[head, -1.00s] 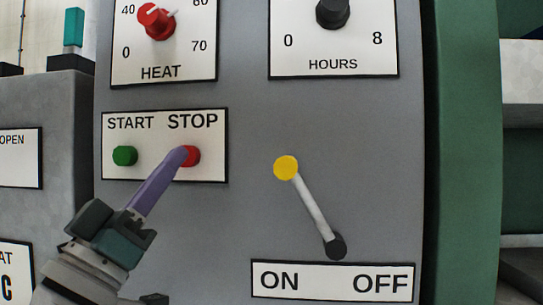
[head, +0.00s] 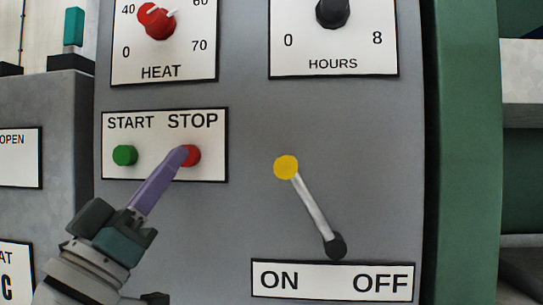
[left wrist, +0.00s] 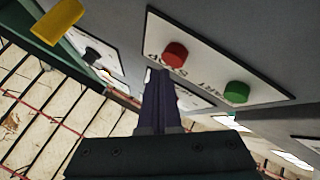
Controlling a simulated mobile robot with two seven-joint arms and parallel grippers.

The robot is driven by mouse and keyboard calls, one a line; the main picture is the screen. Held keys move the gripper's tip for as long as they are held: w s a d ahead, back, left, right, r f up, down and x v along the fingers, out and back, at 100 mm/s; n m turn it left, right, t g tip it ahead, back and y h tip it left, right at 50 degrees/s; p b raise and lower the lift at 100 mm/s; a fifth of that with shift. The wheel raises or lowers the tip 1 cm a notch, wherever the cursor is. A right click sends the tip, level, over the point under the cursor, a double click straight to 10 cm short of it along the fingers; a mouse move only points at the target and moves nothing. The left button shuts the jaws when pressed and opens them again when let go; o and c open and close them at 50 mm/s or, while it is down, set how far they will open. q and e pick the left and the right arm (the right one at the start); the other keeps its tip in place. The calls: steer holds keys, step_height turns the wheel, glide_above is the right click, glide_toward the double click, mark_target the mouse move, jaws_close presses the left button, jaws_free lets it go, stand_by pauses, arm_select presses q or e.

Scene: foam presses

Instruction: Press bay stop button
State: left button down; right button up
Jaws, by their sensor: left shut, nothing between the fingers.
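The red STOP button (head: 193,156) sits on a white plate (head: 215,172) on the grey panel, to the right of the green START button (head: 124,155). My left gripper (head: 184,154) is shut and empty. Its purple fingers come up from the lower left, and their tip overlaps the left part of the red button in the head view. In the left wrist view the red button (left wrist: 174,54) stands just beyond the fingertips (left wrist: 161,74), with the green button (left wrist: 236,92) to its right. I cannot tell whether the tip touches the red button. My right gripper is not in view.
A lever with a yellow knob (head: 286,167) is to the right, above an ON/OFF plate (head: 333,281). A red HEAT knob (head: 157,22) and a black HOURS knob (head: 333,11) are above. The panel between button plate and lever is clear.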

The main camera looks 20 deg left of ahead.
arm_select(q)
steer(key=shift+w+a, duration=0.1)
steer(key=shift+w, duration=0.25)
steer(key=shift+w+a+b, duration=0.15)
steer(key=shift+w+b, duration=0.3)
steer(key=shift+w, duration=0.05)
stand_by(0.7)
stand_by(0.4)
steer(key=shift+s+d+y+p, duration=0.15)
steer(key=shift+s+p, duration=0.25)
steer(key=shift+s, duration=0.05)
steer(key=shift+s+d+y+p, duration=0.1)
steer(key=shift+s+y+p, duration=0.05)
steer(key=shift+s+p, duration=0.25)
steer(key=s+p, duration=0.1)
steer(key=s, duration=0.1)
steer(key=s+d+p, duration=0.1)
steer(key=s, duration=0.2)
steer(key=shift+d+p, duration=0.1)
steer(key=shift+p, duration=0.3)
